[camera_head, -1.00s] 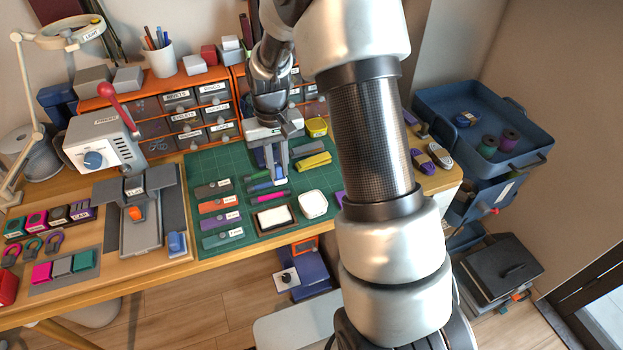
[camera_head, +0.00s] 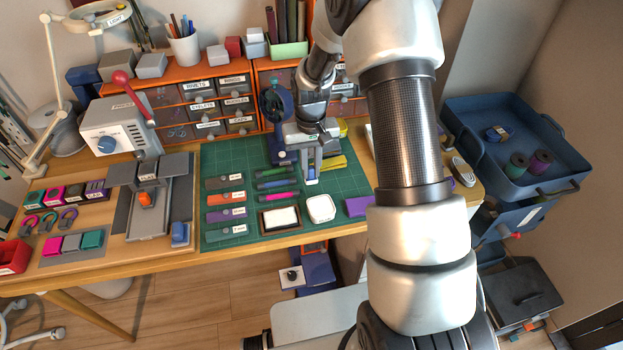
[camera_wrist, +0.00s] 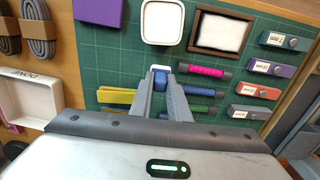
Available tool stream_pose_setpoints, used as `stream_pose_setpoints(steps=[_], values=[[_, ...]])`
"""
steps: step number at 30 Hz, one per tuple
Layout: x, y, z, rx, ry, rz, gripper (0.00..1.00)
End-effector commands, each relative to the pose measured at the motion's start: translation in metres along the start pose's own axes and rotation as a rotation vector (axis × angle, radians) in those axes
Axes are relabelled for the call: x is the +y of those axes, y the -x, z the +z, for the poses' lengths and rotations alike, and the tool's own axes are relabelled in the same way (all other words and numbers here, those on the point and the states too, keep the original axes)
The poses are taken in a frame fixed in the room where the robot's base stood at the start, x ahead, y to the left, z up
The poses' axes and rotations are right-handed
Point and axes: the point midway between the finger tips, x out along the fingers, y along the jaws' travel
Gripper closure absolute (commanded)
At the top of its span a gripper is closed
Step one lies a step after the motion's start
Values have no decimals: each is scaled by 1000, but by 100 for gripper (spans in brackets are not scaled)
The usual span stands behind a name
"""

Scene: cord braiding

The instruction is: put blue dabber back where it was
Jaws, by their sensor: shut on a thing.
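My gripper (camera_head: 311,179) is above the green cutting mat (camera_head: 345,181), behind the white square dish (camera_head: 320,208). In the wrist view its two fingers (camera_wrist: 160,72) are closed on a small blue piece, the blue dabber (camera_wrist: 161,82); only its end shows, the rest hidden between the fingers. Beside the gripper, to its left in the head view, several dabbers lie in a row on the mat: a magenta one (camera_head: 281,197) in front, and green and dark ones behind it. The magenta dabber (camera_wrist: 207,70) also shows right of the fingers in the wrist view.
A framed white pad (camera_head: 281,219) sits left of the dish. Labelled coloured bars (camera_head: 226,214) line the mat's left side. A yellow piece (camera_head: 333,162) lies close beyond the gripper, and a purple block (camera_head: 358,206) is to the right. Drawer cabinets (camera_head: 217,103) stand behind.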

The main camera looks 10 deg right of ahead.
Motion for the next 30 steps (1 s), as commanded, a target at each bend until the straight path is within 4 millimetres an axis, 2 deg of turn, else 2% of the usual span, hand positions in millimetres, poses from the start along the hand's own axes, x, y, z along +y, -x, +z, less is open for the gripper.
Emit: stream_pose_setpoints(steps=[10,21,22,25,30], values=[[0,-39,0,-2,0,0,100],[0,-44,0,1,0,0,100],[0,-44,0,2,0,0,83],[0,-43,0,2,0,0,66],[0,-43,0,1,0,0,66]])
